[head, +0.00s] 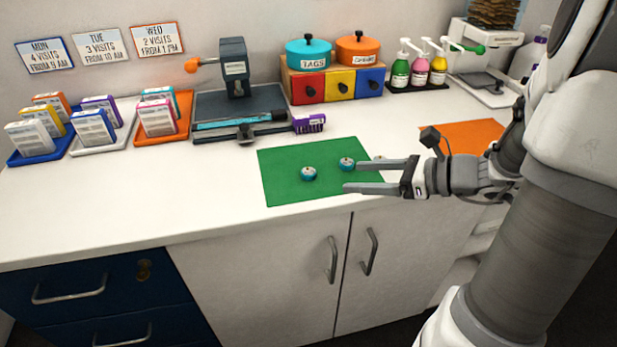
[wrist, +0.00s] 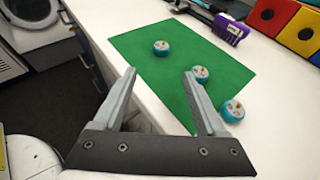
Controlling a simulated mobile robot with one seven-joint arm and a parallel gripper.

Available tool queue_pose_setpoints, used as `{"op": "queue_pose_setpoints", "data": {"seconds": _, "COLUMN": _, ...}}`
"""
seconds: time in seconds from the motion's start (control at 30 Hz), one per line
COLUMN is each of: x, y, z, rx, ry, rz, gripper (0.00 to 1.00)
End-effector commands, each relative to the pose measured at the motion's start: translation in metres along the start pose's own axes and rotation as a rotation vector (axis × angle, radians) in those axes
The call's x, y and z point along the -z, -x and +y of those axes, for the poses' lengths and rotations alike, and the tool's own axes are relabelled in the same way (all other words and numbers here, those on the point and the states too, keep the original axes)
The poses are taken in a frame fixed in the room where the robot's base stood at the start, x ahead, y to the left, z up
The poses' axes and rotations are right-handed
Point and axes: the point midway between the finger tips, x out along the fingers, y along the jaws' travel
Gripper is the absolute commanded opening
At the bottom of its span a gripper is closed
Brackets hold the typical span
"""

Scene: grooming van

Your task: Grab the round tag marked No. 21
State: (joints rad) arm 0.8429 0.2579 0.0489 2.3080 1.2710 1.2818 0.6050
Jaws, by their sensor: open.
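Several small round teal pieces with pale tops lie on or by a green mat (head: 285,190); their markings are too small to read, so I cannot tell which is No. 21. One round piece (head: 308,173) lies left of my gripper (head: 351,176); it is ahead of the jaws in the wrist view (wrist: 161,47). A second round piece (head: 346,163) is by the far fingertip, beyond the right finger in the wrist view (wrist: 200,75). A third round piece (wrist: 232,110) sits at the mat's edge, mostly hidden by my finger in the head view. My gripper is open and empty.
A purple brush (head: 309,123) and a dark press stand (head: 238,100) are behind the mat. Coloured drawers with pots (head: 340,84) and pump bottles (head: 420,72) stand at the back. An orange mat (head: 465,135) lies right. The white counter left of the green mat is clear.

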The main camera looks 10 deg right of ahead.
Motion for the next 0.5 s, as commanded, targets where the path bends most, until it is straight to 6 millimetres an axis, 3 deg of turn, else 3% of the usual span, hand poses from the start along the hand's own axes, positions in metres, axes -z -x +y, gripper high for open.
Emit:
{"op": "queue_pose_setpoints", "data": {"seconds": 0.13, "x": 0.002, "y": -0.03, "z": 0.001, "rx": -0.004, "ry": 0.002, "rz": 0.0, "gripper": 0.74}}
{"op": "queue_pose_setpoints", "data": {"seconds": 0.5, "x": -0.004, "y": -0.063, "z": 0.0, "rx": -0.004, "ry": 0.005, "rz": 0.0, "gripper": 0.74}}
